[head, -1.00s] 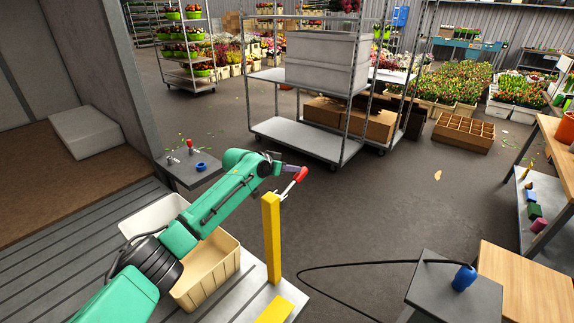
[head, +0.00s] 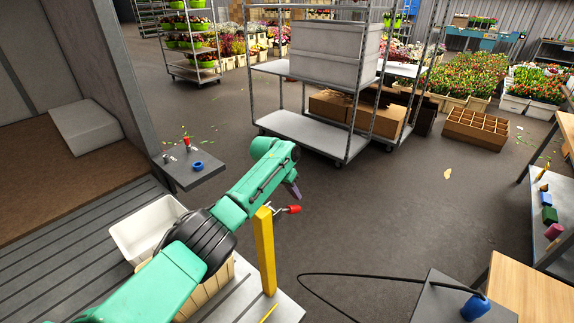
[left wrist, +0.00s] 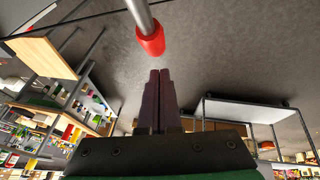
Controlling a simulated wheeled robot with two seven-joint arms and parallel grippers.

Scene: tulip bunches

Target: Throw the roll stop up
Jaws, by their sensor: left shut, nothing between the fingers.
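A yellow post (head: 265,255) stands on the grey ledge at the lower middle of the head view. A metal lever with a red grip (head: 294,210) comes out to the right near its top, roughly level. My left gripper (head: 295,192) is shut and empty, with its dark fingers just above the red grip. In the left wrist view the shut fingertips (left wrist: 160,73) point at the end of the red grip (left wrist: 150,42); I cannot tell whether they touch. My green arm hides part of the ledge behind the post. My right gripper is not in view.
A wheeled rack (head: 300,130) stands behind. A small grey table (head: 193,178) holds a blue ring at left. White (head: 125,240) and cream tubs lie beside my arm. A black cable runs to a blue thing (head: 475,307) at lower right.

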